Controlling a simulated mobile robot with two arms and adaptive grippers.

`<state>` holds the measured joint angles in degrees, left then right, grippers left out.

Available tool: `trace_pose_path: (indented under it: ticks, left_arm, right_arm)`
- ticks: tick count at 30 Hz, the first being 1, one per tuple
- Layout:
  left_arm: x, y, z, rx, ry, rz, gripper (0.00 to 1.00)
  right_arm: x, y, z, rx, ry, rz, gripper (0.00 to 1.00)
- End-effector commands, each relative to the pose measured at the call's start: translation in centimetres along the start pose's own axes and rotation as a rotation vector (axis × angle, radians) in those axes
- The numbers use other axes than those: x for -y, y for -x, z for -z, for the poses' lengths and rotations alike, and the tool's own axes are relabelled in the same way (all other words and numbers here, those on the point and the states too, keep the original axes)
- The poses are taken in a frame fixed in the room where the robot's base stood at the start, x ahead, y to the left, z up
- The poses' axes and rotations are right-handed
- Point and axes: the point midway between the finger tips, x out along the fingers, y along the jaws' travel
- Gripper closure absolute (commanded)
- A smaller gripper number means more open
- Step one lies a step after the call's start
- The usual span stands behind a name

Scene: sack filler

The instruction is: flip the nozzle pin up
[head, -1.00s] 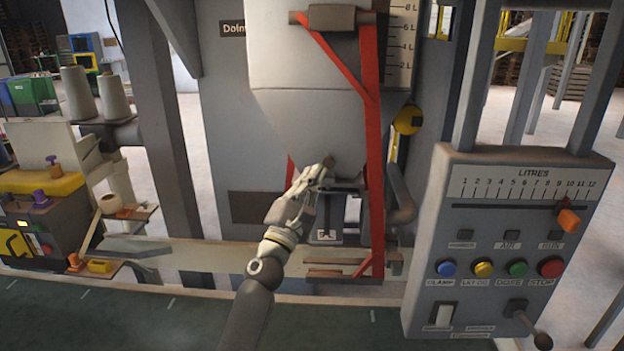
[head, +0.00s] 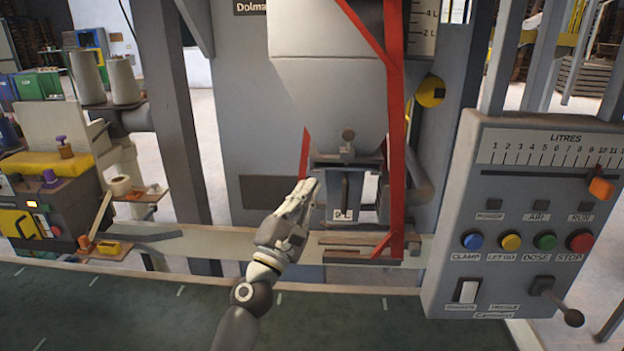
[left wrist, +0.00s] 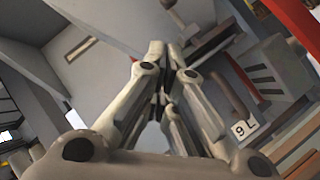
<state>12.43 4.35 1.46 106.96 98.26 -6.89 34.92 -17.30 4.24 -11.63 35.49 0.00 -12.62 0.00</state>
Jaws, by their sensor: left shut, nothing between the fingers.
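The nozzle (head: 347,160) sits under the grey hopper, between the red straps. A small round knob (head: 348,134), which looks like the end of the nozzle pin, stands above the nozzle's crossbar. I cannot be sure that it is the pin. My left gripper (head: 311,183) is shut and empty, below and left of the knob, beside the nozzle and apart from the knob. In the left wrist view the closed fingers (left wrist: 166,52) point toward the hopper's underside.
A control panel (head: 540,220) with coloured buttons and a lever stands at the right. Wooden slats (head: 360,256) lie below the nozzle. The red strap (head: 395,130) runs close by the nozzle's right side. The green belt (head: 130,300) in front is clear.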

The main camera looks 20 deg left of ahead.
Motion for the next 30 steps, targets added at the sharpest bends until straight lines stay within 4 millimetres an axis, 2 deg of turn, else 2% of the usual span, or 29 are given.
trace_pose_path:
  ticks: [3,7,24,27,29,30]
  left_arm:
    - [0.1,1.8,0.2,-0.002,-0.003,0.000,1.00]
    - [0.0,2.6,0.1,-0.002,-0.003,-0.001,1.00]
    - [0.0,2.8,0.1,-0.002,-0.004,0.001,1.00]
    - [1.5,3.2,1.0,-0.021,-0.035,0.031,1.00]
    - [3.4,3.8,2.3,-0.044,-0.081,0.073,1.00]
    - [5.2,4.4,3.4,-0.064,-0.123,0.112,1.00]
  right_arm:
    - [-1.2,-0.7,0.0,-0.001,0.002,-0.014,0.60]
    - [-1.8,-0.9,-0.1,0.000,0.003,-0.021,0.60]
    - [0.1,-1.0,0.3,-0.005,-0.003,0.001,0.60]
    - [0.1,-1.0,0.2,-0.004,-0.002,0.001,0.60]
    - [0.0,-1.0,0.2,-0.004,-0.002,0.000,0.60]
    - [0.0,-1.0,0.1,-0.004,-0.002,-0.001,0.60]
